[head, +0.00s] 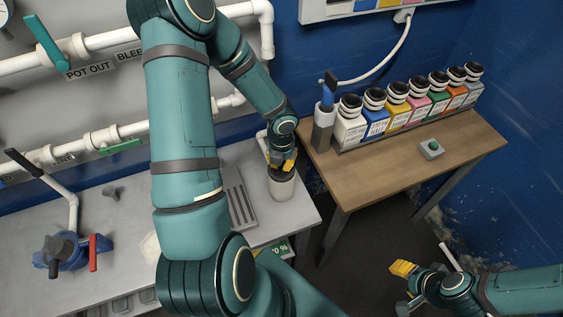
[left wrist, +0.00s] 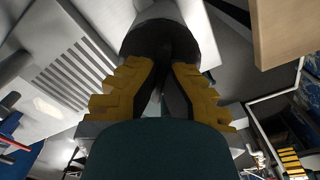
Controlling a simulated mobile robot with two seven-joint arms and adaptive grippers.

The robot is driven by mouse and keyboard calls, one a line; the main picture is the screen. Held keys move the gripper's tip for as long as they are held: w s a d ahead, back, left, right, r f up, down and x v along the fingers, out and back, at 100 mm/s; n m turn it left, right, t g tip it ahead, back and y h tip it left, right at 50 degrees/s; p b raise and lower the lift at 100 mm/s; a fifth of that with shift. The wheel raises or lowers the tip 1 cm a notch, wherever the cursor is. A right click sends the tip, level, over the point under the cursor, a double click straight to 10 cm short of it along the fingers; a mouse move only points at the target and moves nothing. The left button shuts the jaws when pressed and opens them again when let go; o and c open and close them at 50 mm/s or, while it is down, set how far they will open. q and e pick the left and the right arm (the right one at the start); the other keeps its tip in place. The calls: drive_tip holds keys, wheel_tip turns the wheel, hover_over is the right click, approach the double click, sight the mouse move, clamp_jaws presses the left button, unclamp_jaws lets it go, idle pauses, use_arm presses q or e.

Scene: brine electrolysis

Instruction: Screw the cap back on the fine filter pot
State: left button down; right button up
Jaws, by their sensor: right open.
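The fine filter pot (head: 283,188) is a pale upright cylinder near the right end of the grey bench. A dark cap (head: 282,172) is at its top, directly under my left gripper (head: 282,160). In the left wrist view the yellow fingers of my left gripper (left wrist: 163,80) point at the dark cap (left wrist: 160,40), with dark material between them. I cannot tell whether they grip it, or whether the cap is seated. The pale pot body (left wrist: 163,10) shows beyond. My right gripper (head: 405,285) is open, low at the right, away from the bench and over the floor.
A grey slotted plate (head: 239,200) lies left of the pot. A blue valve fitting (head: 72,250) stands at the bench's left. White pipes (head: 110,40) run behind.

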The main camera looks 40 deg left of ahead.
use_arm(q)
drive_tip(key=m, duration=0.3)
drive_tip(key=shift+m, duration=1.1)
drive_tip(key=m, duration=0.5)
drive_tip(key=c, duration=1.1)
unclamp_jaws()
drive_tip(key=shift+o, duration=0.2)
wheel_tip(320, 180, up, 12)
